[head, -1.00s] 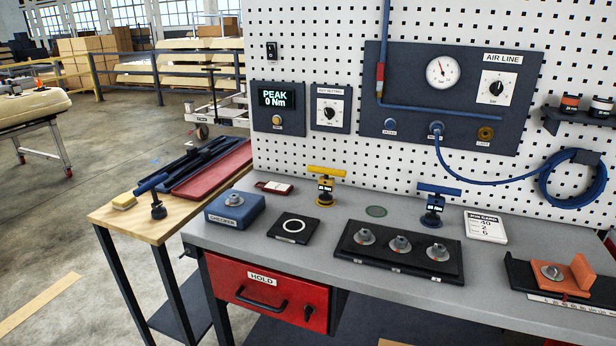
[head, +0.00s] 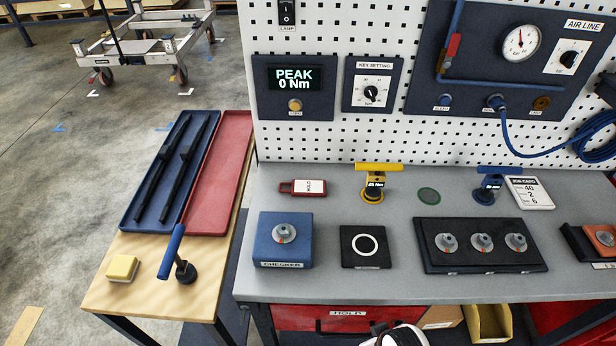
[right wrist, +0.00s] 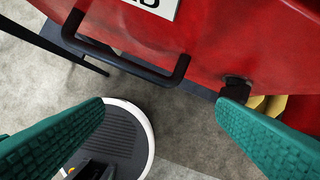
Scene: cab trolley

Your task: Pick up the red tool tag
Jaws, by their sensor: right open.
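The red tool tag (head: 285,187) lies flat on the grey bench, left of the yellow-handled tool, with a white label reading HOLD. Nothing touches it. My right gripper (right wrist: 160,108) is open and empty in the right wrist view, its two green pads wide apart. It is in front of the red drawer (right wrist: 215,45), low beside the black handle (right wrist: 130,62), well below the bench top and apart from the tag. The tag does not show in the right wrist view. My left gripper is not in view.
The blue checker block (head: 285,248), a black pad with a white ring (head: 364,262) and a black tray (head: 440,257) stand along the bench front. The yellow-handled tool (head: 372,188) stands right of the tag. A wooden side table (head: 150,290) holds blue and red trays.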

